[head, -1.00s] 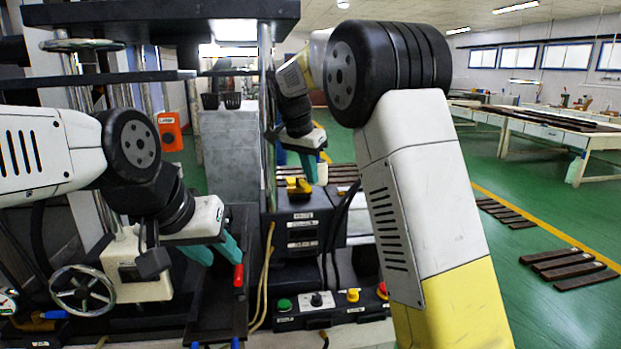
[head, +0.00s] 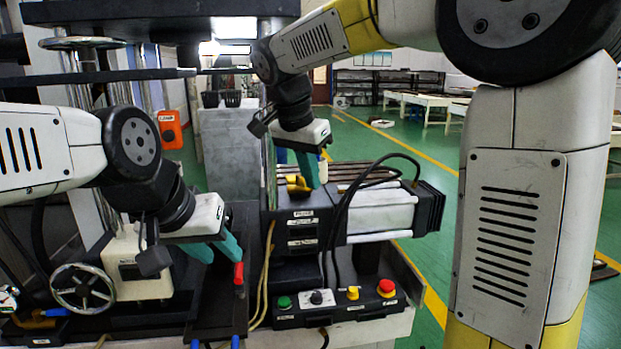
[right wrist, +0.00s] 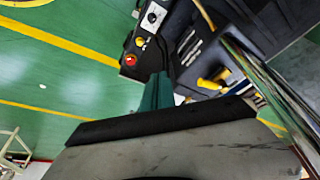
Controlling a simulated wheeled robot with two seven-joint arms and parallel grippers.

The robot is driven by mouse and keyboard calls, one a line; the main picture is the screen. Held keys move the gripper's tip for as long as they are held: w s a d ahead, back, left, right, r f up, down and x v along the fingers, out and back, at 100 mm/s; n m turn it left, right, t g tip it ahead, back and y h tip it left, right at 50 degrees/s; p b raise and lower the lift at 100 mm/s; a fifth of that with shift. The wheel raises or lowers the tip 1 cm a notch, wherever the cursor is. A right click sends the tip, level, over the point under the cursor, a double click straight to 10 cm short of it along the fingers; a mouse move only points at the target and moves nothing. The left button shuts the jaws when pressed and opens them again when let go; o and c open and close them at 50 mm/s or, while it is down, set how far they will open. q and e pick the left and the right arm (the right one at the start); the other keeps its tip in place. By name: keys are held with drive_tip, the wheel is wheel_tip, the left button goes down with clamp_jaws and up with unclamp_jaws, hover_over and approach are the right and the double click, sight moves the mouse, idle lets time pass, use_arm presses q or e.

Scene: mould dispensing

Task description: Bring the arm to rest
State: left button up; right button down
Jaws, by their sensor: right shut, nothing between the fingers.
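My right gripper (head: 316,184) has teal fingers pointing down beside a yellow part (head: 298,187) on the black machine block. Its fingers are shut with nothing between them. In the right wrist view, the teal fingers of my right gripper (right wrist: 157,95) show together, and the yellow part (right wrist: 211,82) is to their right. My left gripper (head: 223,257) is low at the left, its two teal fingers apart. A red-handled tool (head: 238,273) is at the tip of its right finger; whether they touch is unclear.
A control box with buttons (head: 335,307) sits at the bench front. A grey cylinder (head: 383,214) with dark cables lies to the right of the right gripper. A handwheel (head: 83,289) is at left. Green floor (head: 430,180) is open beyond the bench.

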drive_tip(key=shift+s, duration=0.6)
